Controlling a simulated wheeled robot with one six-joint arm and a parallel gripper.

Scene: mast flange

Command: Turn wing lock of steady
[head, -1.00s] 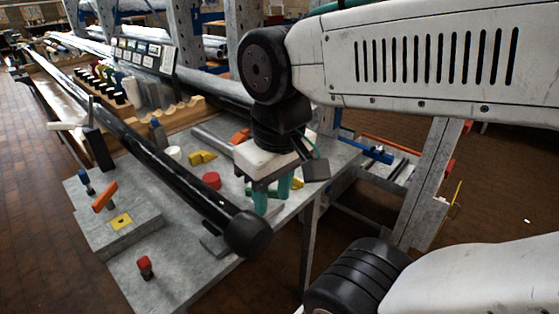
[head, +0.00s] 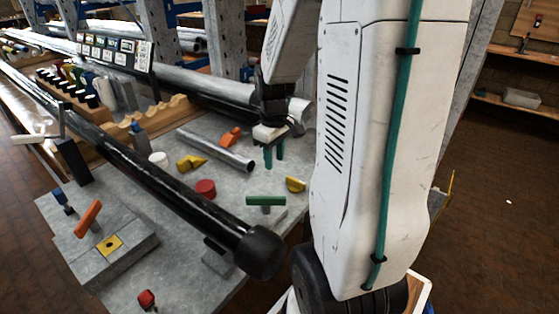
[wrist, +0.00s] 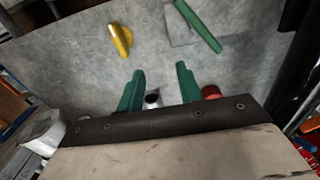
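Which piece is the steady's wing lock is not certain. A green bar handle (head: 266,201) stands on a pale plate at the bench's near right; it also shows in the wrist view (wrist: 198,25). An orange lever (head: 88,218) sits on a grey block at left, near a yellow square. A yellow winged piece (head: 192,162) and an orange one (head: 232,137) are on the bench. My gripper (head: 274,157) hangs above the bench, beyond the green handle. In the wrist view, its green fingers (wrist: 160,70) are apart and nothing is held between them.
A long black mast (head: 170,180) with a thick end cap (head: 259,252) crosses the bench. A grey tube (head: 216,150), a red cap (head: 205,188), a white cap (head: 158,159) and a yellow half-round (head: 296,184) lie near my gripper. Racks stand behind.

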